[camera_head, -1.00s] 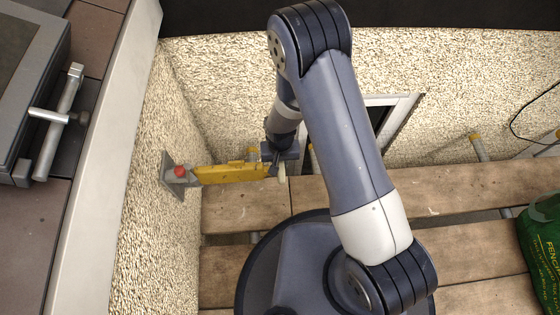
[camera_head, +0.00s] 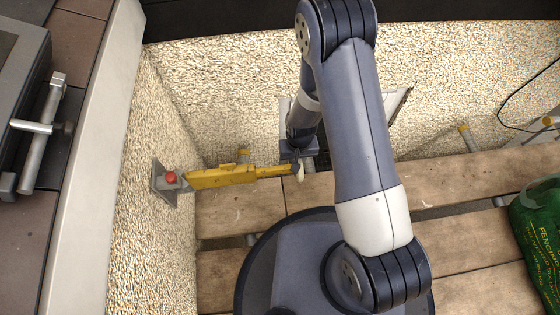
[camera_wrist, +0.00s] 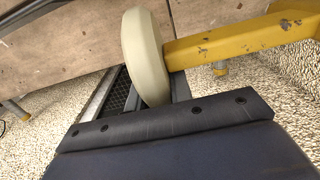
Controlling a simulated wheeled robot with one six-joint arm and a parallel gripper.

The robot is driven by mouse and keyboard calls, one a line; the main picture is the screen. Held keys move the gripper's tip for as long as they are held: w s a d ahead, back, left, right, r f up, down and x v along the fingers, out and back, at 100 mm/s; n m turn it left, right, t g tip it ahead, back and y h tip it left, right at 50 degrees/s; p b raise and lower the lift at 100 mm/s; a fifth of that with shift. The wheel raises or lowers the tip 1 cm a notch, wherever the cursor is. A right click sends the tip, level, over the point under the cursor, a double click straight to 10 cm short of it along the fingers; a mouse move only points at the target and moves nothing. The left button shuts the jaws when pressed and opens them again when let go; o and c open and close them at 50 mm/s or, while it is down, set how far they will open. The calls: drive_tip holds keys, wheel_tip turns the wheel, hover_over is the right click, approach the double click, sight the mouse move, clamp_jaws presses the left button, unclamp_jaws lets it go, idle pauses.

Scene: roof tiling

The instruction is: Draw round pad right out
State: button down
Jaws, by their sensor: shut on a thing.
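The round pad (camera_head: 300,173) is a cream disc at the free end of a yellow bar (camera_head: 222,177). The bar stands out to the right from a grey bracket (camera_head: 165,183) with a red knob (camera_head: 171,177) on the left wall. A thinner yellow inner section (camera_head: 272,171) shows between the thick bar and the pad. My gripper (camera_head: 297,160) is shut on the pad. In the wrist view the pad (camera_wrist: 145,52) stands edge-on beyond the gripper's dark front plate, with the yellow bar (camera_wrist: 240,38) running right from it. The finger contact is mostly hidden.
Wooden planks (camera_head: 235,215) with gaps lie below. A pebbled wall (camera_head: 230,90) runs behind, with a grey-framed opening (camera_head: 398,103) partly hidden by my arm. Yellow-capped pipes (camera_head: 466,140) stand along it. A green bag (camera_head: 540,235) lies at the right.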

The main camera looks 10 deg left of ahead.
drive_tip(key=shift+w+d, duration=0.15)
drive_tip(key=shift+d, duration=0.4)
drive_tip(key=shift+w+d, duration=0.15)
drive_tip(key=shift+d, duration=0.4)
drive_tip(key=c, duration=1.3)
unclamp_jaws()
drive_tip(key=shift+d, duration=0.15)
drive_tip(key=shift+o, duration=0.2)
wheel_tip(320, 180, up, 11)
drive_tip(key=p, duration=0.4)
drive_tip(key=shift+f, duration=0.15)
